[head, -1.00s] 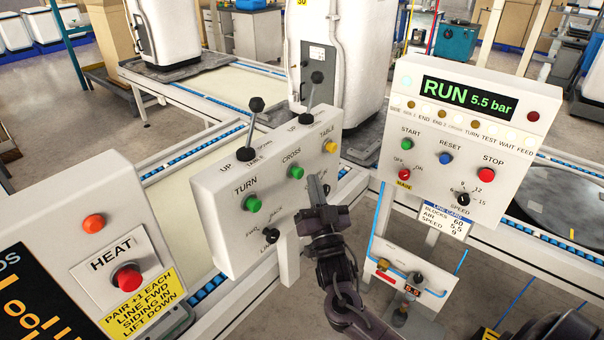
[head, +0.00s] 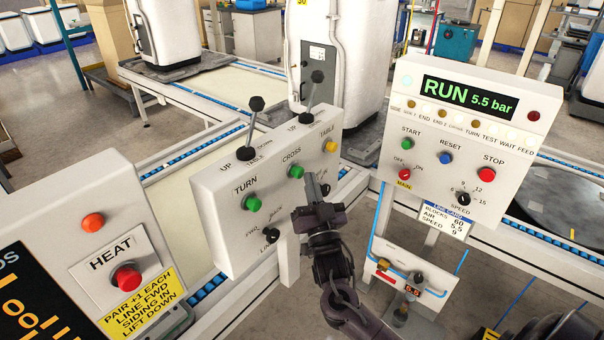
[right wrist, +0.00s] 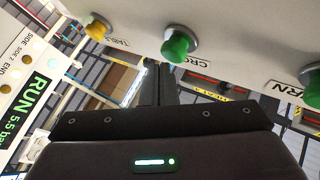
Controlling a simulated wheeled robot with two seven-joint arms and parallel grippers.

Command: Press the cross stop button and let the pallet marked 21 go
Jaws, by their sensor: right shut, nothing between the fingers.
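The cross button is the green knob (head: 296,171) under the CROSS label on the white slanted control box (head: 222,218). It shows in the right wrist view as the green button (right wrist: 178,44) beside upside-down lettering. My right gripper (head: 313,181) is shut and empty, its fingertips just right of and slightly below the cross button in the head view. In the right wrist view the fingertips (right wrist: 158,75) are near the button, with a gap showing. My left gripper is out of view. No pallet mark reading 21 is legible; a yellow tag above the middle white housing (head: 335,50) is cut off.
The box also carries the green TURN button (head: 252,203), yellow TABLE button (head: 330,146) and two upright black-knobbed levers (head: 256,104). The run panel (head: 460,140) reads RUN 5.5 bar. Another white housing (head: 168,30) stands back left.

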